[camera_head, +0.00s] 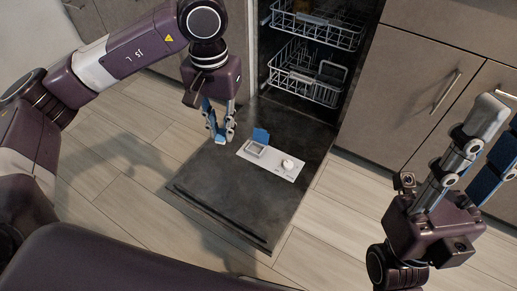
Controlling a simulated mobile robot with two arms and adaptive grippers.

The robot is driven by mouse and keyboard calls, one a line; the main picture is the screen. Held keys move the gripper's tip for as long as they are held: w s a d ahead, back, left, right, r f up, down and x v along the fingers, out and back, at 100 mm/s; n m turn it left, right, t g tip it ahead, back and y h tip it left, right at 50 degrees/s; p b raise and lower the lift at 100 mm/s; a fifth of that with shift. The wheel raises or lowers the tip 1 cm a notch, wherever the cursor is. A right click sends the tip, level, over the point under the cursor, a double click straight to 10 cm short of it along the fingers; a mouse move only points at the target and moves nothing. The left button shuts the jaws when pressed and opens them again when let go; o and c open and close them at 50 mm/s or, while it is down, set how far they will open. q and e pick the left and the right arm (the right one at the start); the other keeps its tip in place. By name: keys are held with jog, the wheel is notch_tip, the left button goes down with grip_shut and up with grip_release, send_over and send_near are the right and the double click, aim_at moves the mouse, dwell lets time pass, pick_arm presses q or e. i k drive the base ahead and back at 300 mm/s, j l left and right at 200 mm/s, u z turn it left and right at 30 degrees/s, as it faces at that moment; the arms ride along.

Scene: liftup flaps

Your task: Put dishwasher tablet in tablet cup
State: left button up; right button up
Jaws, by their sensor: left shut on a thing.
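My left gripper (220,131) points down over the left edge of the open dishwasher door (228,190). It is shut on a small pale blue-white piece, apparently the dishwasher tablet (220,136), mostly hidden between the fingertips. The tablet cup (255,150) is a square recess in a white panel on the door, just right of the gripper. Its blue lid (261,136) stands open. The held piece is apart from the cup. My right gripper (497,140) is at the right, its fingers apart and pointing up to the right, with nothing seen between them.
A white round cap (288,164) sits on the same panel, right of the cup. Two wire racks (305,85) stand inside the dishwasher behind the door. Grey cabinets (410,90) flank it. The front part of the door is clear.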

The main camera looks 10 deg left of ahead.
aim_at(256, 151)
jog(key=i+l+u, duration=0.15)
jog(key=l, duration=0.2)
jog(key=i+l+u, duration=0.2)
jog(key=l, duration=0.2)
jog(key=i+l+u, duration=0.15)
jog(key=l, duration=0.25)
jog(key=i+l+u, duration=0.2)
jog(key=l, duration=0.2)
jog(key=i+l+u, duration=0.15)
jog(key=i+l, duration=0.05)
